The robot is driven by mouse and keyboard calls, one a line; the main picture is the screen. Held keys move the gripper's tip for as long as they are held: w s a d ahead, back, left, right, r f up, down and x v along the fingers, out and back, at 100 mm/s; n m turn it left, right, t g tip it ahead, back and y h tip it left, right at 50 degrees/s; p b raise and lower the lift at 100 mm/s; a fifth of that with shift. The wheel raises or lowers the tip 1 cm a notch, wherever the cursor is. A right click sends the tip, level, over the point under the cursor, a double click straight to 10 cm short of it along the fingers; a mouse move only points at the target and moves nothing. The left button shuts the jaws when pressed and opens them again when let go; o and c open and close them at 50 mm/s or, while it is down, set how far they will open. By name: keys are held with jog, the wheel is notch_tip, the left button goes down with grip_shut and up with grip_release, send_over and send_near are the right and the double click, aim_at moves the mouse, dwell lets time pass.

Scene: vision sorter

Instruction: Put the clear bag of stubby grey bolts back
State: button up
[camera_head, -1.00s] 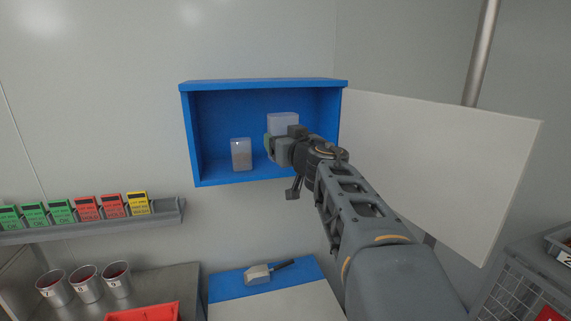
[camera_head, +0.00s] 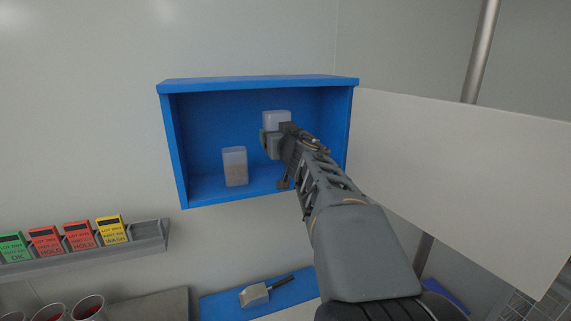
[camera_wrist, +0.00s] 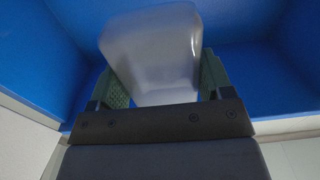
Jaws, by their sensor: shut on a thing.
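My gripper (camera_head: 277,141) is inside the open blue cabinet (camera_head: 259,83), shut on a clear bag (camera_head: 277,118). In the wrist view the bag (camera_wrist: 152,52) is a pale, translucent block between the two green finger pads of the gripper (camera_wrist: 160,82). Its contents cannot be made out. It is held above the cabinet floor. A second clear bag (camera_head: 235,166) stands upright on the cabinet floor, to the left of my gripper, with brownish-grey contents low in it.
The white cabinet door (camera_head: 460,170) stands open to the right of my arm. A rail of coloured lot cards (camera_head: 76,240) is on the wall at left. A scoop (camera_head: 257,293) lies on a blue surface below.

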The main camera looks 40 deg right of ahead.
jog(key=w+d+f, duration=0.1)
jog(key=d+f, duration=0.1)
jog(key=w+d+f, duration=0.4)
jog(key=f, duration=0.1)
jog(key=shift+w+d, duration=0.15)
jog(key=shift+d, duration=0.15)
jog(key=f, duration=0.3)
jog(key=shift+w+d, duration=0.25)
jog(key=shift+d, duration=0.05)
jog(key=shift+s+f, duration=0.1)
jog(key=shift+f, duration=0.3)
jog(key=shift+f, duration=0.15)
jog(key=o, duration=1.1)
